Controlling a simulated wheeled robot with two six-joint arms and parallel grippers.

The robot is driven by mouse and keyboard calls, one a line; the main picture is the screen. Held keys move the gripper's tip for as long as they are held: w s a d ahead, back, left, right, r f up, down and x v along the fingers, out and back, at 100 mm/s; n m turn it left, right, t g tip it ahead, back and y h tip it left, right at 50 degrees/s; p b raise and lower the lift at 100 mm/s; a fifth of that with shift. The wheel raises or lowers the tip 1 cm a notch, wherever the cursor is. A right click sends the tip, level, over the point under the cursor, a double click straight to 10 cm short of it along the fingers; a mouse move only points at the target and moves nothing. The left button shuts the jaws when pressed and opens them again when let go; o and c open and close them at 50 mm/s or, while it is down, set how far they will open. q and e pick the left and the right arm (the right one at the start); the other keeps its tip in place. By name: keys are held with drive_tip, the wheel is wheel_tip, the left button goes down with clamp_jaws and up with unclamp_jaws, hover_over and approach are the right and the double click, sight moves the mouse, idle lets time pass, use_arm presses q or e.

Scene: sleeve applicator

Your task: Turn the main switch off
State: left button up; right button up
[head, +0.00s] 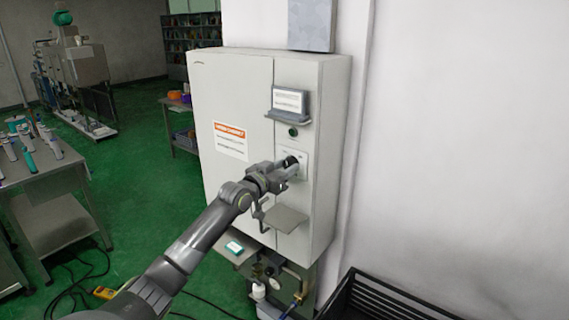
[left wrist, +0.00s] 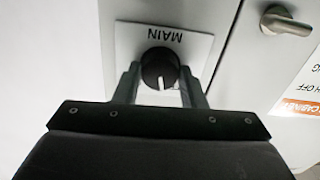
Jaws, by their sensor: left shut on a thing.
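The main switch is a round black knob (left wrist: 160,69) with a white pointer line, on a white plate (left wrist: 192,45) marked MAIN, which reads upside down in the left wrist view. The pointer line is close to upright in that view, toward the gripper's palm. In the head view the plate (head: 304,162) is on the right part of a white cabinet (head: 232,90). My left gripper (head: 290,166) reaches it from the left and is shut on the knob, with one finger on each side. The fingers partly hide the knob in the head view. My right gripper is not in view.
A small display (head: 290,101) and a dark round button (head: 293,132) sit above the switch. A grey shelf (head: 285,218) juts out below it. A cabinet latch (left wrist: 286,22) shows in the left wrist view. A black crate (head: 385,297) stands at the lower right.

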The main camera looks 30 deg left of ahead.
use_arm(q)
drive_tip(key=n+p, duration=0.2)
drive_tip(key=n, duration=0.3)
drive_tip(key=shift+n+p, duration=0.3)
drive_tip(key=shift+p, duration=0.1)
idle(0.4)
drive_tip(key=o, duration=1)
drive_tip(key=s+a+p, duration=0.1)
drive_tip(key=s+p, duration=0.3)
drive_tip(key=s, duration=1.3)
drive_tip(key=shift+s+a+p, duration=0.15)
drive_tip(key=shift+a+p, duration=0.05)
drive_tip(key=shift+p, duration=0.2)
drive_tip(key=shift+f, duration=0.1)
